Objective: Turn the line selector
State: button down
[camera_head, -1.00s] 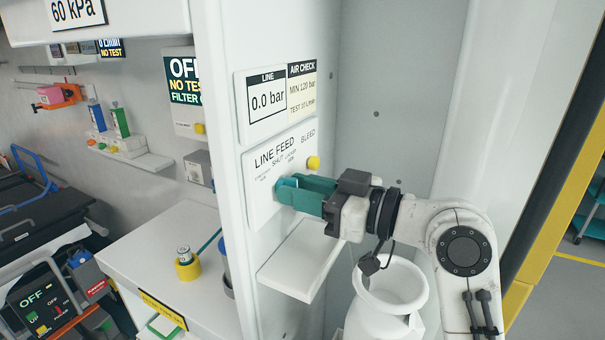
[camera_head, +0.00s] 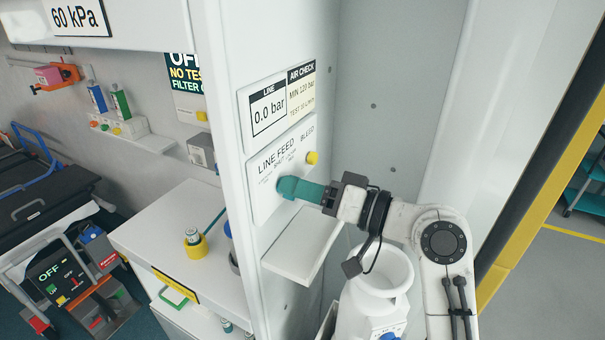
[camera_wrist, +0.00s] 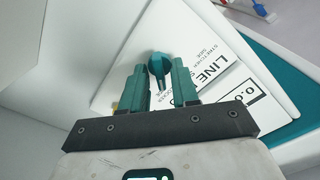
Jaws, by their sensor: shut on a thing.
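The line selector is a teal knob (camera_head: 287,187) on the white LINE FEED panel (camera_head: 268,203), left of my arm in the head view. In the wrist view the knob (camera_wrist: 157,66) sits between the tips of my two teal fingers, its narrow pointer directed down toward the palm. My gripper (camera_head: 298,189) is shut on it, and it also shows in the wrist view (camera_wrist: 160,82). In the head view the fingers hide most of the knob and part of the panel's lettering. The LINE display (camera_head: 268,108) above reads 0.0 bar.
A yellow BLEED knob (camera_head: 312,158) sits at the panel's upper right. A white shelf (camera_head: 302,246) juts out just below my gripper. A white vessel (camera_head: 372,300) stands under my arm. The cabinet wall edge (camera_head: 222,130) is close on the left.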

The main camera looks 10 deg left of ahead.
jog(key=shift+r+m, duration=0.15)
jog(key=shift+m, duration=0.25)
jog(key=c, duration=1.2)
grip_release()
jog(key=shift+d, duration=0.1)
jog(key=b+v, duration=0.2)
jog(key=v, duration=0.9)
jog(key=shift+r, duration=0.1)
